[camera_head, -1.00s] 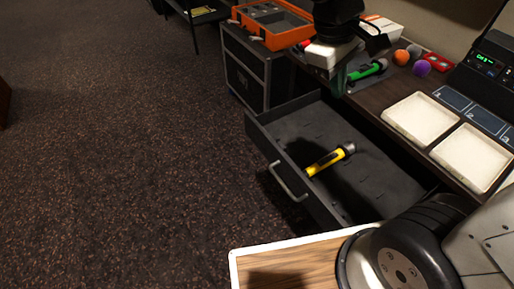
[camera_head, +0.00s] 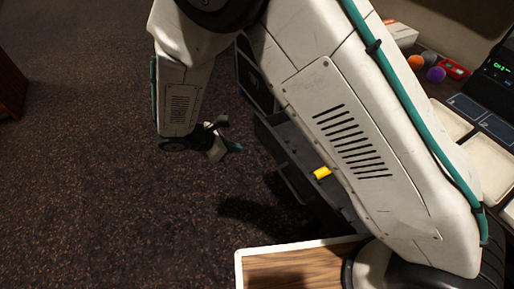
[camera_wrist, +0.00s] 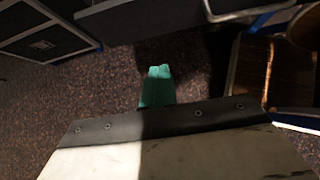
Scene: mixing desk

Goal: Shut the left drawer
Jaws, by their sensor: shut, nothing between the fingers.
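The left drawer (camera_head: 273,139) stands pulled out from the desk in the head view. My arm covers most of it, including much of its inside. Its bar handle (camera_head: 291,187) shows on the front panel. The yellow end of a microphone (camera_head: 322,173) shows inside the drawer. My gripper (camera_head: 236,148) is shut and empty, to the left of the drawer front, with a gap in the picture between them. In the wrist view its teal fingers (camera_wrist: 157,86) are together above the carpet. A dark panel (camera_wrist: 140,18), apparently the drawer front, shows at the top there.
A dark case (camera_head: 257,88) stands beyond the drawer, partly hidden by my arm; the wrist view shows dark cases at left (camera_wrist: 45,42). Orange (camera_head: 415,62) and purple (camera_head: 436,74) microphone heads and a pale tray (camera_head: 447,121) are on the desk.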

